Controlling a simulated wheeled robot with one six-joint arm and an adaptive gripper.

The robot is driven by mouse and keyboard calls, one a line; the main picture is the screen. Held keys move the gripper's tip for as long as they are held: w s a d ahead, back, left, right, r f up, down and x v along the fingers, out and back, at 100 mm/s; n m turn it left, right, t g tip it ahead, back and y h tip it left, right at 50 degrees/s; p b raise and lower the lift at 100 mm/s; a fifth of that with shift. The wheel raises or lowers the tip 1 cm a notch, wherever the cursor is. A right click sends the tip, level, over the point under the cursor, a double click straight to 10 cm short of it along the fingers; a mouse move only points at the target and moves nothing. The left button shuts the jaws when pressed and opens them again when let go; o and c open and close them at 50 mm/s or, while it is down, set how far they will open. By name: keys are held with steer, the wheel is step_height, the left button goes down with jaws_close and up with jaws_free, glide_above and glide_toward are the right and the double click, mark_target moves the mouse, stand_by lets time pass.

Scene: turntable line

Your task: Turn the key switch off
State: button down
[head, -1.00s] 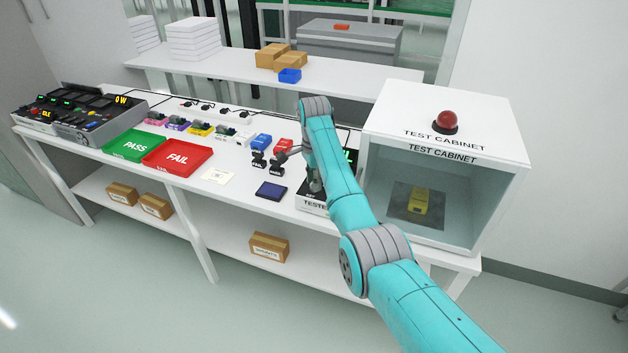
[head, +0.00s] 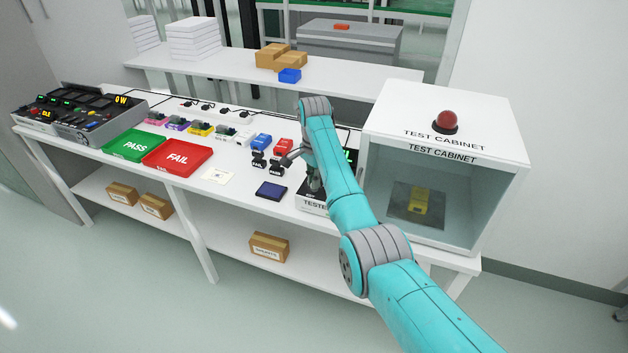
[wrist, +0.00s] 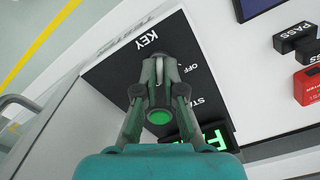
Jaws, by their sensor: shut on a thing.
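The black tester panel (wrist: 112,72) lies under my gripper in the wrist view, with the labels KEY and OFF beside the fingers. My gripper (wrist: 160,62) is shut on the key switch, at the spot between those labels. A round green button (wrist: 159,117) shows between the fingers, near a partly covered START label. A green lit display (wrist: 212,140) is partly covered. In the head view the tester (head: 313,204) stands left of the cabinet, largely behind my arm, with my gripper (head: 316,183) low over it.
The open test cabinet (head: 505,130) with a red lamp (head: 446,120) stands close on the right. A dark blue pad (head: 271,191) lies left of the tester. Black PASS and FAIL stamps (head: 258,160) stand nearby. Red FAIL tray (head: 178,156) and green PASS tray (head: 135,145) are further left.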

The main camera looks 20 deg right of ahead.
steer(key=n, duration=1.4)
stand_by(0.4)
steer(key=c, duration=1.3)
jaws_free()
steer(key=shift+r, duration=0.1)
step_height(320, 180, up, 7)
steer(key=shift+r, duration=0.2)
